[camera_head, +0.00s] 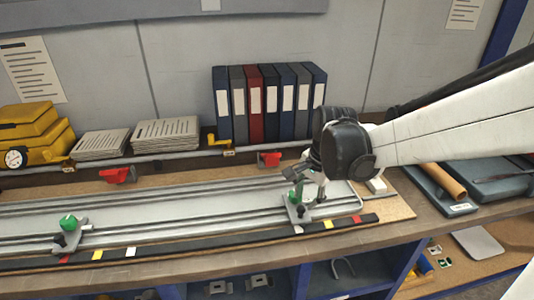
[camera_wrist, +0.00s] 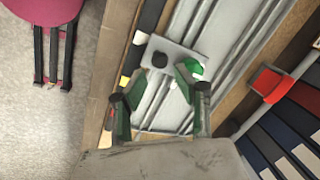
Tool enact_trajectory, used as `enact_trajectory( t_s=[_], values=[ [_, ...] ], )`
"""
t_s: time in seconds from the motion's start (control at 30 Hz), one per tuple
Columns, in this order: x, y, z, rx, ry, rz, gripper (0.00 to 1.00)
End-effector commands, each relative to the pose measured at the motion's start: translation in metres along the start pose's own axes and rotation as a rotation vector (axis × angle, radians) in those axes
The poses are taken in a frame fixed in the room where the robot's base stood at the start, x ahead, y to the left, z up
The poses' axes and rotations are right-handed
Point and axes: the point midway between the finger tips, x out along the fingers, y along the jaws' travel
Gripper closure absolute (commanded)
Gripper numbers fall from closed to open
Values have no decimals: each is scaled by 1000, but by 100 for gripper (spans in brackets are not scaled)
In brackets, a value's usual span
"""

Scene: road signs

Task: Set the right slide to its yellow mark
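The right slide (camera_head: 298,208) is a grey plate with a green knob and a black knob on the grey rails. It sits beside the white mark (camera_head: 298,229), left of its yellow mark (camera_head: 328,224) on the black strip. In the wrist view the slide plate (camera_wrist: 178,52) lies just ahead of my gripper (camera_wrist: 160,80). My gripper's green-padded fingers are spread apart, with the green knob (camera_wrist: 194,69) close to the right fingertip. I cannot tell whether they touch. In the head view my gripper (camera_head: 302,183) is over the slide and partly hides it.
A left slide (camera_head: 72,235) stands on the same rails (camera_head: 180,206), far to the left. Red clamps (camera_head: 118,175) sit behind the board. Binders (camera_head: 268,103), paper stacks and a yellow case (camera_head: 35,135) line the back. The rails between the slides are clear.

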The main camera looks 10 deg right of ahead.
Motion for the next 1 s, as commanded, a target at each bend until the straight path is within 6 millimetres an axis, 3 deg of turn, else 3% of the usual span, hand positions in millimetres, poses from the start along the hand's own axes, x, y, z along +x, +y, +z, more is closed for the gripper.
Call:
enact_trajectory(
  t_s=[0.1, 0.3, 0.77, 1.0],
  values=[
    [22, 0, 0, 0, 0, 0, 71],
    [45, 0, 0, 0, 0, 0, 71],
    [56, 0, 0, 0, 0, 0, 71],
    [56, 0, 0, 0, 0, 0, 99]
  ],
)
